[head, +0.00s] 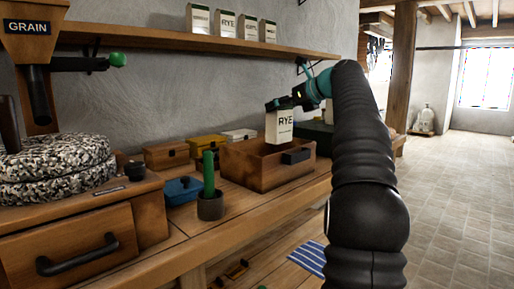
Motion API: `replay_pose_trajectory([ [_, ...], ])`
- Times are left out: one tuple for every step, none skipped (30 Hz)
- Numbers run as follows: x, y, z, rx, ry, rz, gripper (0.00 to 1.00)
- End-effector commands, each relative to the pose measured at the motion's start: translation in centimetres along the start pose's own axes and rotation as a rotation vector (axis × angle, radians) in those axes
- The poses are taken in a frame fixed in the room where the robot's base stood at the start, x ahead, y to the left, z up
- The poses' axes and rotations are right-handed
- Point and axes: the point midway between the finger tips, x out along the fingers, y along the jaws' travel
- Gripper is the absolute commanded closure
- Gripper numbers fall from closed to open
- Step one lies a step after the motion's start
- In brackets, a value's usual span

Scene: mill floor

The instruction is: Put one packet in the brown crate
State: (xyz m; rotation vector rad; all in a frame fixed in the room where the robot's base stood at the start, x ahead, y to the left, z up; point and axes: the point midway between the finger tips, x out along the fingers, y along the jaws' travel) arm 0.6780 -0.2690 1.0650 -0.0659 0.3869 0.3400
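My gripper (281,104) is shut on the top of a white packet marked RYE (279,127). The packet hangs upright over the open brown wooden crate (245,173) on the workbench. Its lower end shows just above the crate's front rim, in line with the opening; I cannot tell whether it has dipped below the rim. The crate has a dark handle (296,156) on its front. Several more packets stand on the wall shelf (175,36), one of them a RYE packet (225,24). The fingertips are small and partly hidden by the packet.
A grey pot with a green upright piece (210,205) and a blue dish (184,190) stand left of the crate. A yellow box (207,147) and wooden box (166,155) are behind. Millstones (55,170) and a grain hopper (30,30) are left.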

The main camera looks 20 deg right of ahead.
Motion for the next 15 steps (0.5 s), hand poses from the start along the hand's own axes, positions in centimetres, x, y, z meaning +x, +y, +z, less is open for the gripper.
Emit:
replay_pose_trajectory([
  [0.7,1.3,-1.1,-0.003,-0.003,0.002,0.87],
  [1.0,1.9,-1.4,-0.003,-0.002,0.004,0.87],
  [1.4,2.7,-1.7,-0.003,-0.002,0.004,0.87],
  [1.6,3.2,-1.9,-0.003,-0.003,0.003,0.87],
  [1.9,3.8,-2.2,-0.003,-0.002,0.004,0.87],
  [2.2,4.5,-2.5,-0.004,-0.002,0.004,0.87],
  [2.5,5.0,-2.8,-0.004,-0.002,0.004,0.87],
  [2.7,5.6,-3.0,-0.004,-0.002,0.004,0.87],
  [3.0,6.2,-3.3,-0.004,-0.002,0.004,0.87],
  [3.2,6.6,-3.4,-0.005,-0.002,0.003,0.87],
  [3.4,7.0,-3.5,-0.004,-0.002,0.004,0.87],
  [3.6,7.5,-3.7,-0.004,-0.002,0.004,0.87],
  [3.7,7.7,-3.8,-0.004,-0.002,0.004,0.87],
  [3.8,7.9,-3.8,-0.004,-0.002,0.004,0.87],
  [3.9,8.2,-3.9,-0.004,-0.002,0.003,0.87],
])
